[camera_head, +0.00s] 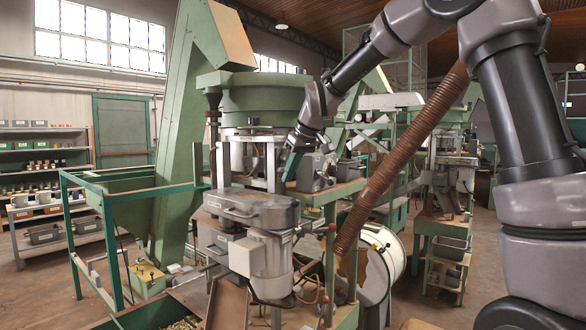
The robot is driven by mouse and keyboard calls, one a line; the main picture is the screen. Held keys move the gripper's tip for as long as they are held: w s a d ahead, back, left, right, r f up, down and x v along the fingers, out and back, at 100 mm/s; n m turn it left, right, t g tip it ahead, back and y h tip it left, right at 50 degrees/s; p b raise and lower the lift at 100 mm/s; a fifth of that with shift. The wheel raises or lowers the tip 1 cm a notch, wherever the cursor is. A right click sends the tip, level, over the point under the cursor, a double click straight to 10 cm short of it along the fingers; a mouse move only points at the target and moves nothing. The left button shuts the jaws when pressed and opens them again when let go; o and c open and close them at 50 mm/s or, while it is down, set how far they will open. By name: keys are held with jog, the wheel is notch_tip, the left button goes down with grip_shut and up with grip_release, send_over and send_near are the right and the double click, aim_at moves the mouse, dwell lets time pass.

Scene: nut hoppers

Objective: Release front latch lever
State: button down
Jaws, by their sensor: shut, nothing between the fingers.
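My arm reaches in from the upper right, and my gripper (291,172) points down in front of the green nut hopper machine. Its fingers look dark teal and closed, with nothing seen between them. It hangs above and behind the grey cast housing (250,208), and appears apart from it. A grey motor-like cylinder (268,265) sits at the housing's front. I cannot pick out the front latch lever with certainty; small handles and fittings show around the housing's right side, too small to tell apart.
The round green hopper bowl (262,100) stands above the gripper. A green rail frame (95,215) stands left. A white drum (380,265) sits lower right. Open floor shows at far left.

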aim_at(287, 203)
jog(key=x, duration=0.5)
jog(key=shift+f, duration=0.3)
jog(key=shift+s+d, duration=0.95)
jog(key=shift+s, duration=0.15)
jog(key=shift+s+d+f, duration=0.1)
jog(key=shift+s+f, duration=0.05)
jog(key=shift+s+d, duration=0.2)
jog(key=shift+d, duration=0.15)
jog(key=shift+s+d+t+y, duration=0.1)
jog(key=shift+s+t+y, duration=0.1)
jog(key=shift+t+y, duration=0.1)
